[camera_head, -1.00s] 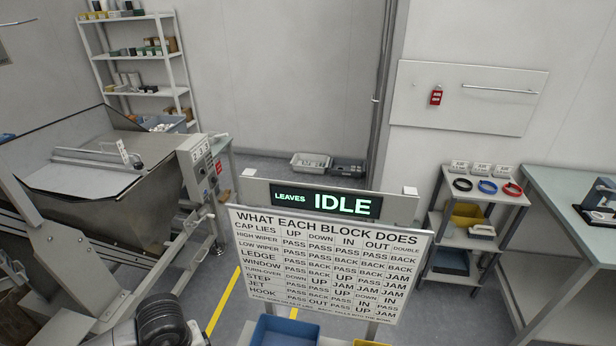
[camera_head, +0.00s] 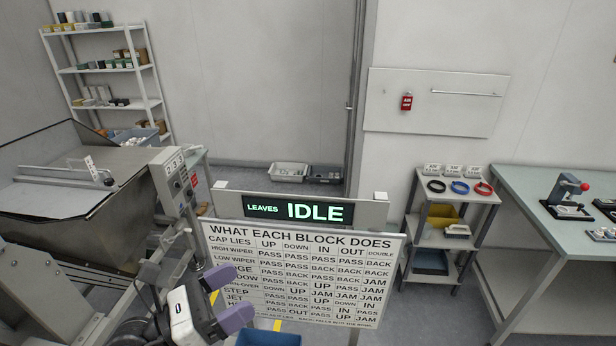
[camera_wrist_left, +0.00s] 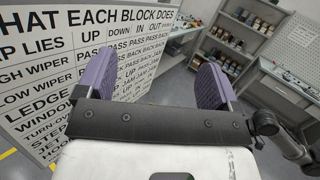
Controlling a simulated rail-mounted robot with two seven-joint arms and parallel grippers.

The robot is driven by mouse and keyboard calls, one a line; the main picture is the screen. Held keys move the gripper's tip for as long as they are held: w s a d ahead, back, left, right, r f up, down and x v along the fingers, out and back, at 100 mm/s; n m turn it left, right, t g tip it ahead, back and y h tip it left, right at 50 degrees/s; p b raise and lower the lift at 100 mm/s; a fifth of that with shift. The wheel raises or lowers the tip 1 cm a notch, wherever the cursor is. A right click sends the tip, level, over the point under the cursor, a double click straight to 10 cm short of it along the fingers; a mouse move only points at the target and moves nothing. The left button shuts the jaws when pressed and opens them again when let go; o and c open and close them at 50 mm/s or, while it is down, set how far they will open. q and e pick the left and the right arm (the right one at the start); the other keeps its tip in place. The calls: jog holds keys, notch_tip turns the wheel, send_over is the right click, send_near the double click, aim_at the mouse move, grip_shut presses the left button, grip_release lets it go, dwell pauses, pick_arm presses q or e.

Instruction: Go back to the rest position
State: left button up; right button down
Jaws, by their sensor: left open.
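My left gripper (camera_head: 234,294) is at the bottom of the head view, in front of the lower left part of the sign board (camera_head: 375,262). Its two purple fingers stand apart with nothing between them. In the left wrist view the open, empty fingers (camera_wrist_left: 154,76) show with the sign board behind and to the left. The board is headed "WHAT EACH BLOCK DOES", and my gripper hides some of its lower rows. Above it a display (camera_head: 297,211) reads "LEAVES IDLE". My right gripper is in neither view.
A metal hopper machine (camera_head: 75,222) stands at the left, close to my left arm. A blue bin (camera_head: 268,338) is below the board. A small shelf cart (camera_head: 441,232) with colored rings and a workbench (camera_head: 535,205) stand at the right. Floor between board and back wall is mostly clear.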

pick_arm(q)
jog(key=w+a+r+n+t+y, duration=0.1)
jog(key=a+r+n+t+y, duration=0.45)
jog(key=n, duration=0.65)
jog(key=w+a+r+n+t+y, duration=0.1)
jog(key=a+r+n+t+y, duration=0.2)
jog(key=r+n+t+y, duration=0.5)
jog(key=a+f+n+g+y, duration=0.35)
jog(key=f+n+y, duration=0.35)
jog(key=n, duration=0.8)
jog(key=s+d+f+n+g+h, duration=0.1)
jog(key=s+f+n+g, duration=0.3)
jog(key=f, duration=0.7)
jog(key=s+d+f+n+g+h, duration=0.1)
jog(key=s+f+n+g+h, duration=0.15)
jog(key=s+f+g, duration=0.65)
jog(key=s+f+n+g, duration=0.1)
jog(key=s+f, duration=0.5)
jog(key=s+f+n+g, duration=0.1)
jog(key=s+f, duration=0.5)
jog(key=f, duration=0.1)
jog(key=s+f+n+g, duration=0.1)
jog(key=s+f+g, duration=0.1)
jog(key=s+f, duration=0.4)
jog(key=shift+d+f, duration=0.4)
jog(key=shift+f, duration=0.2)
notch_tip(320, 180, up, 30)
jog(key=p, duration=3)
jog(key=shift+w, duration=0.25)
